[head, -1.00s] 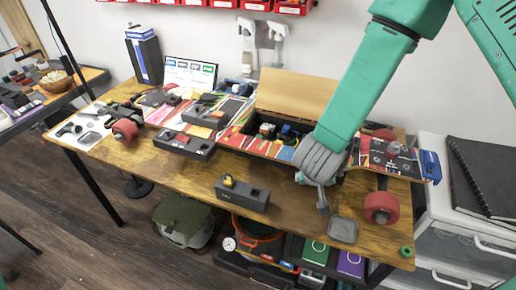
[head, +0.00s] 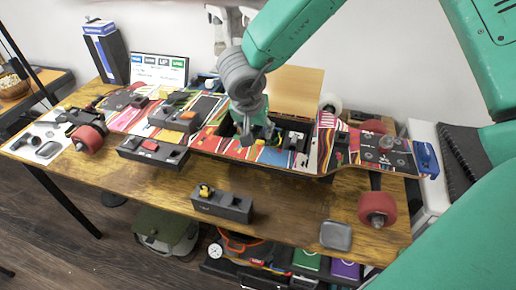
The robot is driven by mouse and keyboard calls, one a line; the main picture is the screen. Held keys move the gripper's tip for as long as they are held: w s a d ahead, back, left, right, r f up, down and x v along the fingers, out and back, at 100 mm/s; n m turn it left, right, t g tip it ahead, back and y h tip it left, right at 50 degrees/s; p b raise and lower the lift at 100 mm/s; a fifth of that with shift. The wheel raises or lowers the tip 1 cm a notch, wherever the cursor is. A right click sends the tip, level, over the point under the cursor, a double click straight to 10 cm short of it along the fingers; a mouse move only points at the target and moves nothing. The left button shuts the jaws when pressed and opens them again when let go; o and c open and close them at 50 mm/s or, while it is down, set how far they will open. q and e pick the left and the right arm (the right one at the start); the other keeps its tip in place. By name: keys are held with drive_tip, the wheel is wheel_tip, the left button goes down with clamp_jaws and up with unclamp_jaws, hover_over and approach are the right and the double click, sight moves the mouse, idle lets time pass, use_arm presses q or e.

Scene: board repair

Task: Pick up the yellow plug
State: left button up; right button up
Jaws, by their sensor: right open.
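A yellow plug (head: 205,190) sits at the left end of a small black block (head: 222,205) near the table's front edge. My right gripper (head: 256,140) reaches down into the open bay (head: 283,152) in the middle of the long colourful skateboard deck (head: 205,142). It is behind and to the right of the yellow plug, well apart from it. Its jaws are open, though the fingertips are small and partly lost among the parts in the bay. A small part with a pale yellowish top (head: 296,137) stands in the bay, right of the gripper. My left gripper is out of view.
Another black block (head: 152,151) with a red part stands left of the bay. A grey square tin (head: 336,235) lies at the front right, near a red wheel (head: 377,209). A wooden lid (head: 294,93) stands behind the bay. The wooden table (head: 285,215) is clear between block and tin.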

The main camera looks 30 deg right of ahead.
sight(259, 143)
drive_tip(key=shift+x, duration=0.85)
drive_tip(key=shift+d+f, duration=0.15)
drive_tip(key=shift+f, duration=0.25)
drive_tip(key=x, duration=0.1)
drive_tip(key=b+x, duration=0.1)
drive_tip(key=x, duration=0.2)
drive_tip(key=shift+s+d+f+b, duration=0.15)
drive_tip(key=shift+s+b, duration=0.1)
drive_tip(key=shift+b, duration=0.05)
drive_tip(key=shift+w+d+f, duration=0.1)
drive_tip(key=shift+w+f, duration=0.05)
drive_tip(key=shift+f, duration=0.1)
drive_tip(key=shift+a+r, duration=0.1)
drive_tip(key=shift+a, duration=0.2)
drive_tip(key=c, duration=0.3)
clamp_jaws()
